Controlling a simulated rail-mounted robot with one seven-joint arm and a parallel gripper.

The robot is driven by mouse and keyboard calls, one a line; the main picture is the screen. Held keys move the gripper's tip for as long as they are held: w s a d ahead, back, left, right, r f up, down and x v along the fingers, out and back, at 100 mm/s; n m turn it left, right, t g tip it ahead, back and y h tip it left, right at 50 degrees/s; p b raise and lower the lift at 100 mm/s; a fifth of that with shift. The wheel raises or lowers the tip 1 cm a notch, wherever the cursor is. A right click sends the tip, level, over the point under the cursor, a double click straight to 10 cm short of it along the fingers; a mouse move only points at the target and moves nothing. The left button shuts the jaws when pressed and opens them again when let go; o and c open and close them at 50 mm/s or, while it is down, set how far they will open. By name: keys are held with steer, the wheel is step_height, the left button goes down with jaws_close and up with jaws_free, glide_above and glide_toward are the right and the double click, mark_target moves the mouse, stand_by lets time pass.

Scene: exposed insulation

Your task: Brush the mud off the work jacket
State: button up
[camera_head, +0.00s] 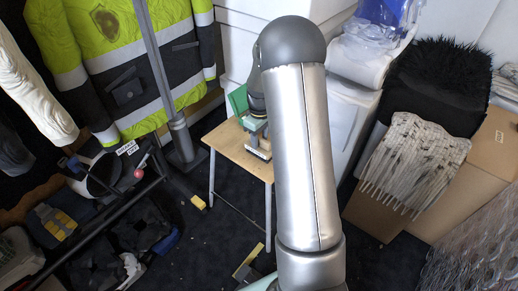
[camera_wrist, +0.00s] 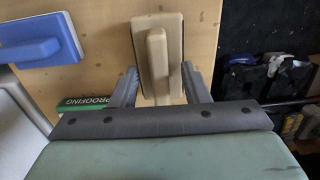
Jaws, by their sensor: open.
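The work jacket (camera_head: 95,60), yellow-green and dark with pale reflective bands, hangs at the upper left in the head view. A brown mud patch (camera_head: 105,22) shows on its upper part. In the wrist view a beige brush (camera_wrist: 157,50) with a raised handle lies on a wooden table top (camera_wrist: 105,40). My gripper (camera_wrist: 158,88) is open, with one finger on each side of the brush's near end. I cannot tell whether the fingers touch it. In the head view my gripper (camera_head: 256,128) is low over the small table (camera_head: 228,152), partly hidden by my arm.
A blue block-like tool (camera_wrist: 40,42) and a green box marked PROOFING (camera_wrist: 85,102) are beside the brush. A grey post (camera_head: 158,70) stands before the jacket. A dark rack (camera_head: 110,210) with gear is at left. Boxes (camera_head: 490,160) and white containers crowd the right.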

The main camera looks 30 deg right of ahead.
jaws_close()
steer(key=shift+w+r+p, duration=0.1)
steer(key=shift+r+p, duration=2.2)
steer(key=shift+r, duration=0.8)
steer(key=shift+f, duration=0.1)
steer(key=s+a+r+m, duration=0.2)
steer(key=a+r+m, duration=0.1)
steer(key=a, duration=0.5)
steer(key=s+a+r+m, duration=0.2)
steer(key=a+r, duration=0.1)
steer(key=a, duration=0.5)
step_height(320, 180, up, 8)
steer(key=s+p, duration=0.2)
steer(key=p, duration=1.7)
steer(key=shift+d, duration=0.3)
steer(key=shift+w+f, duration=0.1)
